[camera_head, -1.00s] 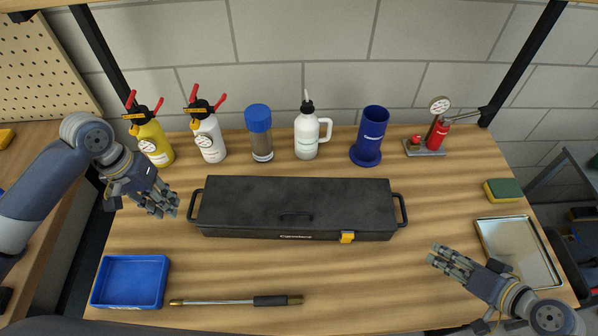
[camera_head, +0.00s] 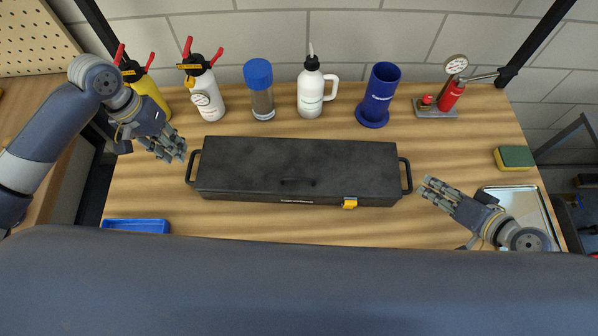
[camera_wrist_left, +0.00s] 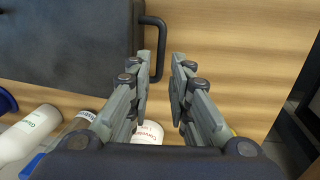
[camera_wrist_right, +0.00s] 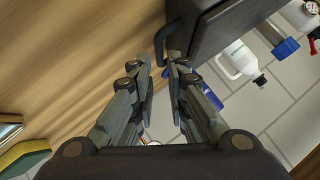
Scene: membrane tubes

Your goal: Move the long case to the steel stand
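The long black case (camera_head: 300,165) lies shut on the wooden table, with a yellow latch on its front and a handle at each end. My left gripper (camera_head: 180,152) is beside the case's left end. In the left wrist view its fingers (camera_wrist_left: 160,75) are apart and empty, with the left end handle (camera_wrist_left: 155,50) beside them. My right gripper (camera_head: 426,186) is just right of the right end handle (camera_head: 406,176). In the right wrist view its fingers (camera_wrist_right: 162,72) are apart, and the handle (camera_wrist_right: 168,40) is just beyond the tips.
Behind the case stand spray bottles (camera_head: 207,92), a blue-capped jar (camera_head: 260,88), a white bottle (camera_head: 311,90), a blue cylinder (camera_head: 379,95) and a red pump (camera_head: 450,95). A blue tray (camera_head: 136,226), a sponge (camera_head: 514,158) and a metal tray (camera_head: 540,212) lie around the sides.

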